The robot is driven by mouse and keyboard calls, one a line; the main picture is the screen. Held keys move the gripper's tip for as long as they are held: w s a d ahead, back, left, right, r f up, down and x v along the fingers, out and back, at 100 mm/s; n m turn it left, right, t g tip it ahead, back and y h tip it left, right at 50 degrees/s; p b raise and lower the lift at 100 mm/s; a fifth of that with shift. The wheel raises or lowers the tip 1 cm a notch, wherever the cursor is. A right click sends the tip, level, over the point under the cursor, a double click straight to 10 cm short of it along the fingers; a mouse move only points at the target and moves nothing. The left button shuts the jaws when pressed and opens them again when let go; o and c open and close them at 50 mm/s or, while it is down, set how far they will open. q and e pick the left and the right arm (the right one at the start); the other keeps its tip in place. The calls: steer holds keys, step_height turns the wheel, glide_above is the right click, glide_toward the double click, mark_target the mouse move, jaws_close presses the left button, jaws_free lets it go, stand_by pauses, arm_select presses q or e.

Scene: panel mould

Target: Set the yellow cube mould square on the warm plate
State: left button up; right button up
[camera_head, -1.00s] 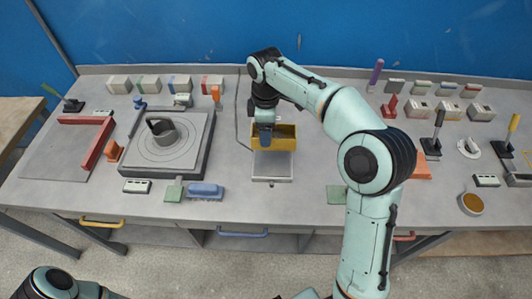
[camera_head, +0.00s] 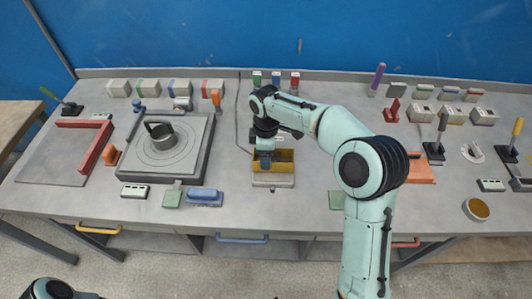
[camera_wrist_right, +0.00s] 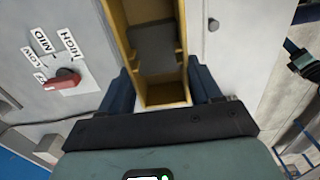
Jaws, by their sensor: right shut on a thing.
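The yellow cube mould (camera_head: 287,168) is an open-topped box, also in the right wrist view (camera_wrist_right: 165,95). My right gripper (camera_head: 264,160) is shut on it, with a dark finger on each side of one end in the right wrist view (camera_wrist_right: 162,88). The mould is over the pale warm plate (camera_head: 272,184), whose front edge shows below it. Their front edges look roughly parallel. The mould hides most of the plate, and I cannot tell whether they touch. My left gripper is out of view.
A red dial (camera_wrist_right: 65,78) marked HIGH and MID lies beside the mould. Several small bottles (camera_head: 276,78) stand behind.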

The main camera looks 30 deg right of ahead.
steer(key=shift+f, duration=0.15)
steer(key=o, duration=1.2)
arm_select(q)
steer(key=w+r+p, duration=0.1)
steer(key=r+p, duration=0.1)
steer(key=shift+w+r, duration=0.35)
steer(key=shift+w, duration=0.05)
arm_select(e)
step_height(320, 180, up, 12)
steer(key=shift+r, duration=0.2)
